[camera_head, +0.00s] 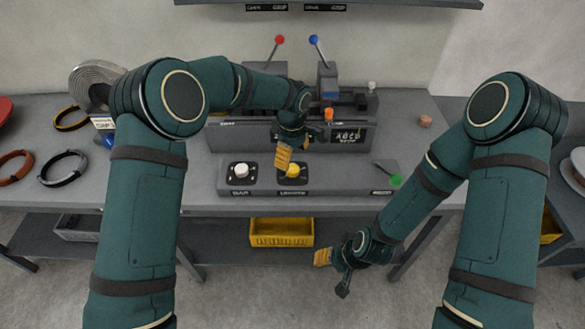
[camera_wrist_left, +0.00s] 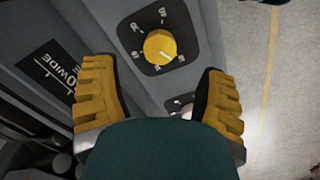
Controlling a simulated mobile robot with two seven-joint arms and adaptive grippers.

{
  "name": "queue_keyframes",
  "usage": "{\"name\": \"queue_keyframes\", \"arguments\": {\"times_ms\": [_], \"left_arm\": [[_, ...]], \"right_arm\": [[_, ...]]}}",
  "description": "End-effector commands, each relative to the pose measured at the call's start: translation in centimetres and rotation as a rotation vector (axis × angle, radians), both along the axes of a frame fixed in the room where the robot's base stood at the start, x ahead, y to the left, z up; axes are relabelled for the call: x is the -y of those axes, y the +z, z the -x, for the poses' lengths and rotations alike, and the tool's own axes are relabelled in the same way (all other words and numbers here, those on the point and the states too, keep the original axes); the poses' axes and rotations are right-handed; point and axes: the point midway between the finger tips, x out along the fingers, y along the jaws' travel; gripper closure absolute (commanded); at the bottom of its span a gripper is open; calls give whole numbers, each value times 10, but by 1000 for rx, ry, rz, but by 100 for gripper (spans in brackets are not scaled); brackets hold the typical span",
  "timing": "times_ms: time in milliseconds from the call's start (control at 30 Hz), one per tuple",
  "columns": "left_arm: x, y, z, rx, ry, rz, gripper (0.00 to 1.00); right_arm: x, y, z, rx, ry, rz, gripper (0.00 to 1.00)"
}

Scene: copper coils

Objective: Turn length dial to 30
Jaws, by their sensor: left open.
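My right gripper (camera_head: 334,272) hangs low in front of the bench, empty, fingers spread.
A white dial (camera_head: 241,170) is left of the yellow one. A green-tipped lever (camera_head: 395,180) is at the panel's right. The machine (camera_head: 345,135) with red (camera_head: 279,40) and blue (camera_head: 313,40) levers stands behind. A yellow crate (camera_head: 281,232) is below the bench.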

Motion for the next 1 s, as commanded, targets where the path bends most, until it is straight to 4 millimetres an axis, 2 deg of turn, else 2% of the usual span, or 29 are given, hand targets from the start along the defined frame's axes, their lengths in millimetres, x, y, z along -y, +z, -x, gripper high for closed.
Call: {"name": "queue_keyframes", "arguments": {"times_ms": [100,300,500,767,900,967,1000], "left_arm": [[0,-23,1,-3,-1,1,28],[0,-49,0,-1,0,0,28],[0,-58,0,0,-1,0,28],[0,-58,0,1,-1,1,26],[0,-58,0,1,-1,1,76],[0,-58,0,1,-1,1,96],[0,-58,0,1,-1,1,97]], "right_arm": [[0,-1,0,-1,0,0,53],[0,-2,1,-2,2,0,53],[0,-2,1,-2,2,0,53],[0,-2,1,-2,2,0,53],[0,-2,1,-2,2,0,53],[0,-2,1,-2,2,0,53],[0,-2,1,-2,2,0,53]]}}
